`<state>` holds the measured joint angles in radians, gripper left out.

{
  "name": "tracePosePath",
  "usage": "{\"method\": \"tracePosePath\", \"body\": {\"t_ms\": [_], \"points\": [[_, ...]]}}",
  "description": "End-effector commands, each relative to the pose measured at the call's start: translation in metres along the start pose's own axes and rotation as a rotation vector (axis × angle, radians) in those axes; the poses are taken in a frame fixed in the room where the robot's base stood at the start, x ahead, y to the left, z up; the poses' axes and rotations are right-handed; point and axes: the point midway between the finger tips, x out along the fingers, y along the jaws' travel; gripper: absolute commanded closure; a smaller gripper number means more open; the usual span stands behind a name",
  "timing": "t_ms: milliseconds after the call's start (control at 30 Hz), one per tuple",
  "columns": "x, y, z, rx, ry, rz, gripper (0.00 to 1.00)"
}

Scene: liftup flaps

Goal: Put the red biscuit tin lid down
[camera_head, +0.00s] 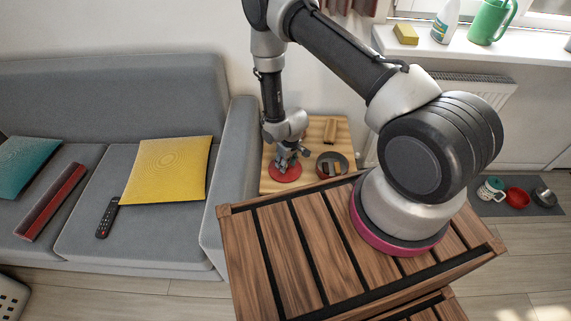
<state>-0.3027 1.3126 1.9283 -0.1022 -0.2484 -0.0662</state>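The red biscuit tin lid (285,175) is a round red disc, level, over the left front part of a small wooden side table. My gripper (286,163) points down right above the lid, with its fingertips at the lid's middle. The fingers are small and dark here, so I cannot tell whether they grip it. I also cannot tell whether the lid touches the table or is just above it. An open round tin (346,160) with dark and tan pieces in it stands just right of the lid.
The side table (272,150) stands between the grey sofa (228,150) and the radiator (470,88). A tan block (330,130) is at its back right. A yellow cushion (167,170) and a remote (107,217) lie on the sofa. Several dishes sit on a floor mat (490,208) at right.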

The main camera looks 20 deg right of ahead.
Motion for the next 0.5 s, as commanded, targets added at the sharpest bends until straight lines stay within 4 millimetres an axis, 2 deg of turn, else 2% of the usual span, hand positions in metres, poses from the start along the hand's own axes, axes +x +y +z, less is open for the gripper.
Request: {"method": "tracePosePath", "body": {"t_ms": [300,500], "points": [[-0.071,0.0,-0.001,0.001,0.003,0.001,0.62],[-0.101,0.0,0.0,0.0,0.001,0.0,0.62]]}}
